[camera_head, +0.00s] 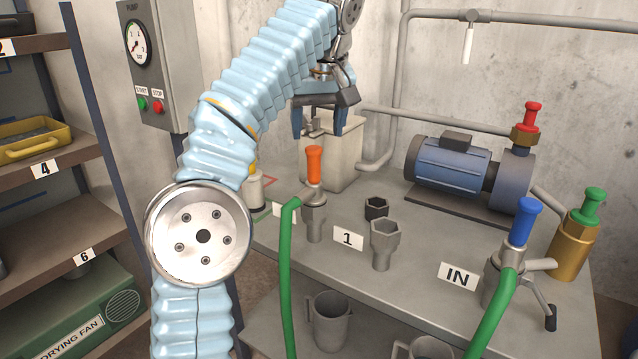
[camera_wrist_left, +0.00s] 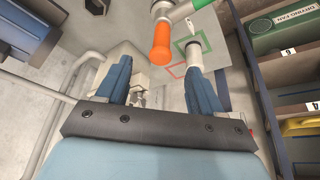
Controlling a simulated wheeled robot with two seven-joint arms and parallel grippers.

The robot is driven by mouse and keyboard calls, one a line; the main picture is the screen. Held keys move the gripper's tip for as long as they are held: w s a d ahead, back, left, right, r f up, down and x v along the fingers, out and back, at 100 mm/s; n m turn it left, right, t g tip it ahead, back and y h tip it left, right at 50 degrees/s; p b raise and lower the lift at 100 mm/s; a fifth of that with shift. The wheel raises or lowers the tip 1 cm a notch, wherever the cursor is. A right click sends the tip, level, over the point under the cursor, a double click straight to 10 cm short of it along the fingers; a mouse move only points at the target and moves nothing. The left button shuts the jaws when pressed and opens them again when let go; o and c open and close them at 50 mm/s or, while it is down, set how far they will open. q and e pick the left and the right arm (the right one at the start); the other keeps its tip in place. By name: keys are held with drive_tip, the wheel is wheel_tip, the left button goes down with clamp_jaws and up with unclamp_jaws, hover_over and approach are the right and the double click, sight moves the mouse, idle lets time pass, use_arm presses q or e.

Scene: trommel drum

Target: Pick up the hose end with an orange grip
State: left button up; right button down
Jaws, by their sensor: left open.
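The hose end has an upright orange grip (camera_head: 314,165) on a grey fitting (camera_head: 315,218) near the front edge of the grey bench. A green hose (camera_head: 287,265) leaves its left side and hangs down over the edge. My left gripper (camera_head: 322,122) is open and empty, fingers down, just above and behind the orange grip. In the left wrist view the orange grip (camera_wrist_left: 161,43) shows beyond the fingertips of my left gripper (camera_wrist_left: 158,68), in line with the gap between them. It appears apart from both fingers. My right gripper is not in view.
A grey funnel-like socket (camera_head: 384,243) by label 1 stands right of the hose end. A pale bin (camera_head: 345,150) and blue pump (camera_head: 450,165) stand behind.

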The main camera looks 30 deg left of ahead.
sight(316, 149)
use_arm(q)
drive_tip(key=x, duration=1.1)
drive_tip(key=shift+s+f, duration=0.2)
drive_tip(key=shift+f, duration=0.1)
drive_tip(key=c, duration=1.2)
drive_tip(key=shift+c, duration=0.2)
drive_tip(key=shift+r, duration=0.15)
drive_tip(key=shift+d+r, duration=0.1)
drive_tip(key=shift+r, duration=0.5)
drive_tip(key=s+d+r, duration=0.8)
drive_tip(key=d+r, duration=0.3)
drive_tip(key=shift+s+r, duration=0.25)
drive_tip(key=shift+r, duration=0.05)
